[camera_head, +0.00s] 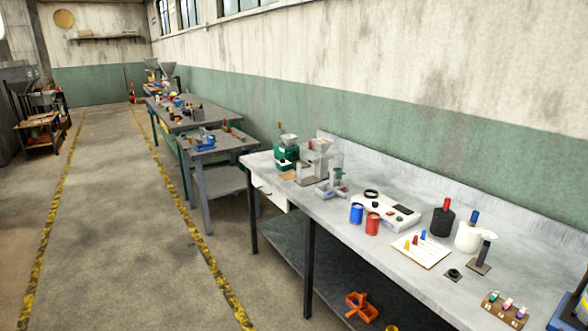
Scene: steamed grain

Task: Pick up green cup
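I cannot make out a green cup in the head view. A blue cup (356,213) and a red cup (372,224) stand upright side by side near the front edge of the grey-white workbench (345,245). A green machine with a funnel on top (287,153) stands at the bench's far end. Neither of my grippers is in view.
A white instrument (399,217), a black bottle (442,219), a white bottle (468,236) and a white pegboard (421,250) crowd the bench. An orange carrier (360,306) sits on the shelf below. The floor (120,230) at left is clear.

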